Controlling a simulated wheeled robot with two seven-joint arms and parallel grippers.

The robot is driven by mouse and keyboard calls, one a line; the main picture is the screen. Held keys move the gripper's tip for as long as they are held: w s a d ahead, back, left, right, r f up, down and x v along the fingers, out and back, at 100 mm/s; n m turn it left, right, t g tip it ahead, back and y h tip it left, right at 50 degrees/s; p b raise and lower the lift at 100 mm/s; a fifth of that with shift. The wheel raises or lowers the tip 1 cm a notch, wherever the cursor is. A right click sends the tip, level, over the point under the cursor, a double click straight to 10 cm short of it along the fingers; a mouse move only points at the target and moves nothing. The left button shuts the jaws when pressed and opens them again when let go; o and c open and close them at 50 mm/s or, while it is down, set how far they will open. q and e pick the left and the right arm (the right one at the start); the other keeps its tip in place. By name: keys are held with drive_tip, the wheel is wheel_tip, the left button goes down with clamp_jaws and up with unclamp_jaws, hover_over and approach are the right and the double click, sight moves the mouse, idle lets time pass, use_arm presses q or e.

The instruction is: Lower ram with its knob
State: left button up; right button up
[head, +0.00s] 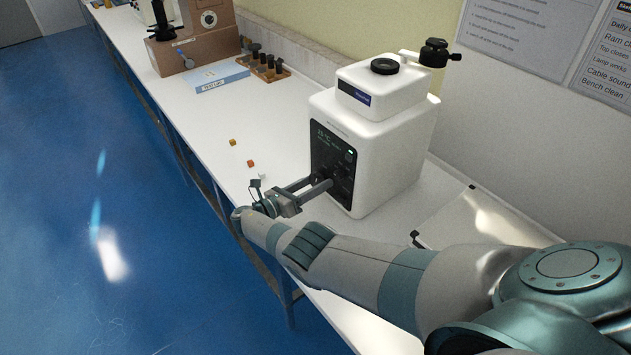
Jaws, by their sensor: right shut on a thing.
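A white hardness tester (392,130) stands upright on the bench, its dark front panel (331,155) with a small lit display facing left. My right gripper (322,186) reaches the lower part of this panel. Its fingers are shut on a knob at the panel; the knob itself is mostly hidden by the fingers. A black round cap (385,66) sits on the tester's top, and a black part (434,53) sticks out at its upper back right. I cannot make out the ram. My left gripper is not in view.
The white bench (232,130) runs away to the upper left. Several small cubes lie on it, including an orange one (250,163). A blue-white box (215,78), a tray of dark pieces (268,74) and a brown machine (190,45) stand farther back.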

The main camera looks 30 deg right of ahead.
drive_tip(key=shift+n, duration=0.9)
drive_tip(key=o, duration=1.1)
drive_tip(key=shift+c, duration=0.2)
drive_tip(key=a+b, duration=0.1)
drive_tip(key=a, duration=0.4)
drive_tip(key=s+a+b, duration=0.1)
drive_tip(key=a, duration=0.5)
drive_tip(key=a+b, duration=0.1)
drive_tip(key=a, duration=0.5)
drive_tip(key=shift+s+a, duration=0.15)
drive_tip(key=shift+a, duration=0.05)
drive_tip(key=shift+f, duration=0.1)
